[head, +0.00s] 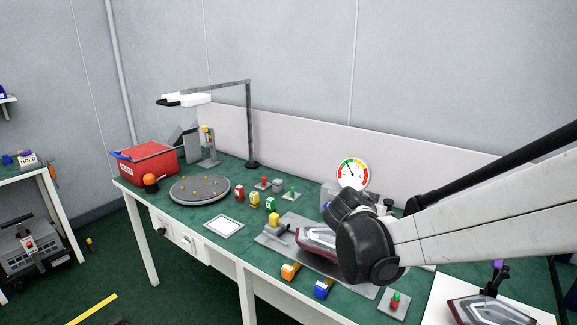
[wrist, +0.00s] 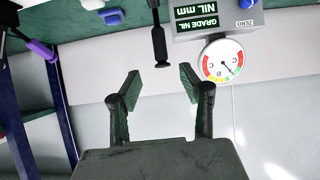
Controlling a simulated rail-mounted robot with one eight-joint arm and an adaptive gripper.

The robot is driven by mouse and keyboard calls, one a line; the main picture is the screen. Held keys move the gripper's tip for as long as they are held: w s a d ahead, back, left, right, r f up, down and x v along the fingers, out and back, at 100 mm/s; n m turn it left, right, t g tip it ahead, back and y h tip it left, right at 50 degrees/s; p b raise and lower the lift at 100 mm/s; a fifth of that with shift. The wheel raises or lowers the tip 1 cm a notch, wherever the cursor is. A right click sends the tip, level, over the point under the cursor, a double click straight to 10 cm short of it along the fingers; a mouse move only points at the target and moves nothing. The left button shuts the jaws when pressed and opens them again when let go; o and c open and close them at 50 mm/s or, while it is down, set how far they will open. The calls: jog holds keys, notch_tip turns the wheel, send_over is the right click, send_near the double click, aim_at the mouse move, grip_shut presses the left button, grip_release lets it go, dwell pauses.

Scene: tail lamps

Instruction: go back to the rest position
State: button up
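My gripper (wrist: 157,88) is open in the wrist view, its two fingers well apart with nothing between them. In the head view my arm comes in from the right over the bench, and its dark end hides the fingers. A tail lamp (head: 317,238) with a dark red rim lies on a grey fixture plate (head: 272,240), partly covered by my arm. Another tail lamp (head: 480,311) lies on a white board at the lower right. The round gauge (head: 352,174) stands behind my arm; it also shows in the wrist view (wrist: 222,61), upside down.
A black-handled rod (wrist: 160,46) shows beyond my fingertips, apart from them. The green bench (head: 190,215) holds a grey turntable (head: 199,190), a red bin (head: 148,164), a lamp stand (head: 250,130) and several small coloured pieces. A pale back panel (head: 300,137) runs behind.

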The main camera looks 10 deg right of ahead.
jog(key=s+a+n+y, duration=0.4)
jog(key=s+a, duration=0.2)
jog(key=s, duration=0.6)
jog(key=s+a+n+g+y, duration=0.1)
jog(key=s+a+n+y, duration=0.3)
jog(key=s, duration=0.9)
jog(key=shift+a+n+g, duration=0.3)
jog(key=shift+a, duration=0.9)
